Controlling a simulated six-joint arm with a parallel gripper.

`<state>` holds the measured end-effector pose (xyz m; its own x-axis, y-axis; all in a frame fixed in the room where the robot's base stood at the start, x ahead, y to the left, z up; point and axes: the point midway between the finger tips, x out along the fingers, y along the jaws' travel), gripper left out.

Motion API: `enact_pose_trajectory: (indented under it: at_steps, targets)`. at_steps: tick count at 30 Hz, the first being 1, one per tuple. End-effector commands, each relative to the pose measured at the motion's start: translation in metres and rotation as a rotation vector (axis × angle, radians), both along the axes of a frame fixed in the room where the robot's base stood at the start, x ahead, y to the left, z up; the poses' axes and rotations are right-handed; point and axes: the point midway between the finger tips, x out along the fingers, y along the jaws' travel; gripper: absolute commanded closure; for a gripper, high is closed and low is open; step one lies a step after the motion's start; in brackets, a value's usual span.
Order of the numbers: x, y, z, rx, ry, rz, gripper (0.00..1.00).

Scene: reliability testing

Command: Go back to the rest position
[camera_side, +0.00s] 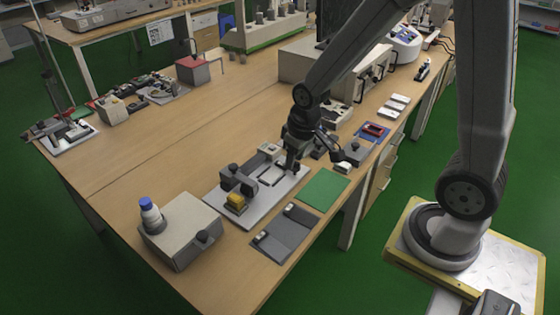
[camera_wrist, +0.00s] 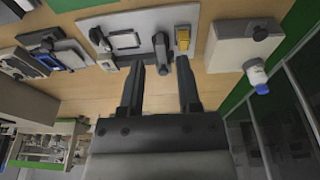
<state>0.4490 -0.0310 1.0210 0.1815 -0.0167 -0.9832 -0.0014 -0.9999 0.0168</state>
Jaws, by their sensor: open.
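My gripper (camera_side: 293,168) hangs over the right end of a light grey fixture plate (camera_side: 222,207) on the wooden table. Its two dark fingers (camera_wrist: 159,70) are apart in the wrist view, and nothing shows between them. The plate also shows in the wrist view (camera_wrist: 150,18), beyond the fingertips. I cannot tell the exact height of the fingertips above the plate.
A green mat (camera_side: 323,189) and a dark grey tray (camera_side: 283,236) lie in front of the plate. A grey box (camera_side: 182,234) with a blue-capped bottle (camera_side: 150,214) stands at the front left. A red-and-blue item (camera_side: 374,130) lies farther right. The table's middle left is clear.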

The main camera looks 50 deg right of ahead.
Motion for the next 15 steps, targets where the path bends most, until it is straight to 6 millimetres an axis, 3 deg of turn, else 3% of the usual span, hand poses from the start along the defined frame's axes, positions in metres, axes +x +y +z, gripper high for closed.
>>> enact_pose_trajectory:
  at_steps: [7,15]
  targets:
    - [-0.043,0.025,0.011,0.012,-0.038,0.004,0.57]
    - [-0.058,0.031,0.012,0.017,-0.049,0.002,0.57]
